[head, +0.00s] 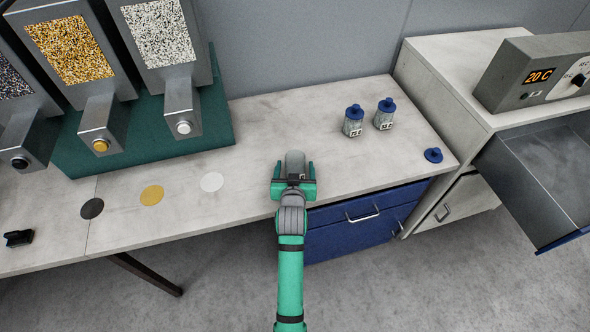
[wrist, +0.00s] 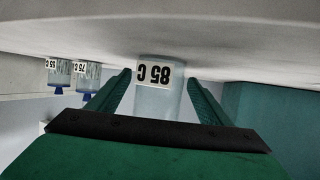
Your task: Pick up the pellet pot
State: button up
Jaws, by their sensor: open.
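The pellet pot (head: 295,158) is a pale grey cylinder on the bench near its front edge. My green gripper (head: 296,167) is open, with one finger on each side of the pot. In the wrist view the gripper (wrist: 159,78) shows the pot between its fingertips, with narrow gaps at the sides. Whether either finger touches it is hard to tell.
Two labelled pots with blue lids (head: 353,121) (head: 384,114) stand at the right back. A loose blue lid (head: 433,155) lies on the bench. Hoppers on a green base (head: 205,125) stand left. Coloured discs (head: 152,195) mark the bench. An open drawer (head: 540,180) juts out right.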

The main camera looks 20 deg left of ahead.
jog(key=shift+w+a+f, duration=0.1)
jog(key=shift+w, duration=0.25)
jog(key=shift+c, duration=0.2)
jog(key=c, duration=1.1)
jog(key=shift+c, duration=0.9)
